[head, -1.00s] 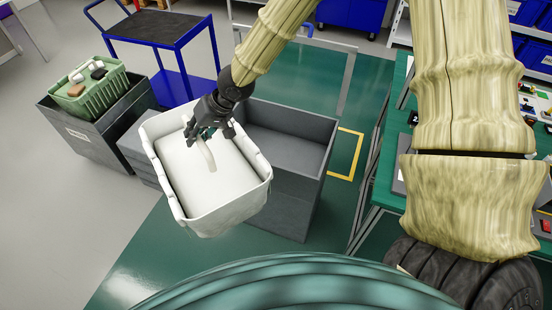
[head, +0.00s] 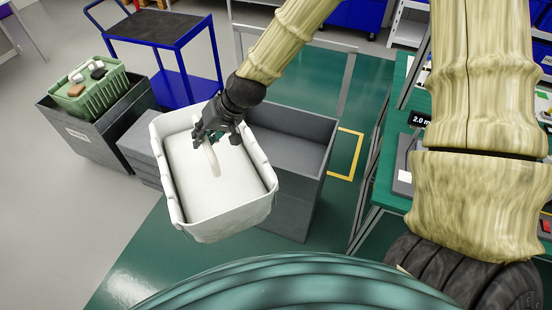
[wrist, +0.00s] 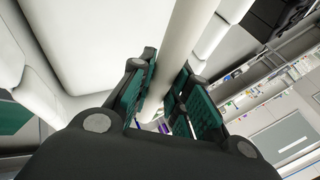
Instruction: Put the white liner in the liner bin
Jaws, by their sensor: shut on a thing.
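The white liner (head: 240,219) is an open, box-shaped tub with a raised handle bar (head: 212,158) in its middle. My gripper (head: 212,136) is shut on that handle in the head view. In the wrist view, my gripper's green-padded fingers (wrist: 165,97) close around the white bar (wrist: 183,45), with the liner's white inside (wrist: 85,50) behind. The liner hangs tilted in front of an open grey bin (head: 300,190), covering part of its left side. The visible inside of that bin looks empty. I see no label on it that tells whether it is the liner bin.
At left, a grey bin with a label (head: 95,150) holds a green crate (head: 92,92) with small items. A blue cart (head: 182,62) stands behind. A green workbench (head: 395,165) is at right. Green floor (head: 140,262) lies clear in front.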

